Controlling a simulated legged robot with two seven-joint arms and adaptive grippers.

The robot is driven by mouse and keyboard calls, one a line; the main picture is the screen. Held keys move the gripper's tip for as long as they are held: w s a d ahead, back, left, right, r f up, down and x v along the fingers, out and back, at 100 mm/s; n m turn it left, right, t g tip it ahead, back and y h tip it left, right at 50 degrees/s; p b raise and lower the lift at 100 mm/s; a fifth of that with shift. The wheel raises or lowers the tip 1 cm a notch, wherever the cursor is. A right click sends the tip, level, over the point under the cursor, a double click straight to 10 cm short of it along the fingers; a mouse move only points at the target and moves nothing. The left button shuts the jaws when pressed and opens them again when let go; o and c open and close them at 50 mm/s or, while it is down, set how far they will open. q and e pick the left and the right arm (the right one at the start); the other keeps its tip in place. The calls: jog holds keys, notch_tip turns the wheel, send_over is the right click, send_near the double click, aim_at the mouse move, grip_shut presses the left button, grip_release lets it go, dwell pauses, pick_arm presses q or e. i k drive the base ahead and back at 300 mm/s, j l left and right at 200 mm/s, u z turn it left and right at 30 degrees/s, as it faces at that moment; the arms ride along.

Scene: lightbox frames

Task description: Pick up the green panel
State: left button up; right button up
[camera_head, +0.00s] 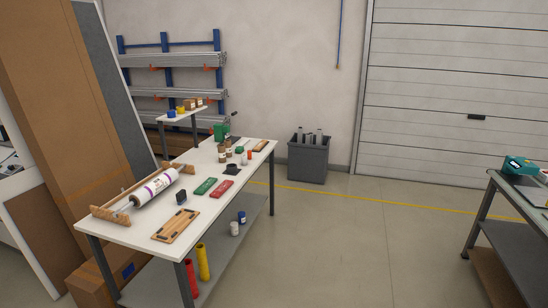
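The green panel (205,186) is a small flat green piece lying on the white top of the workbench (133,237). It lies just left of a similar red panel (222,189), with a narrow gap between them. A small dark block (181,197) stands to its left, nearer the front. Neither of my grippers shows in the head view, so their state is hidden.
A large roll (155,187) on a wooden cradle lies along the bench's left side. A wooden board (176,225) lies near the front edge. Jars and a green container (221,132) stand toward the back. Open floor (340,245) lies right of the bench. Another table (507,215) stands far right.

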aim_at(204, 187)
jog(key=i, duration=2.25)
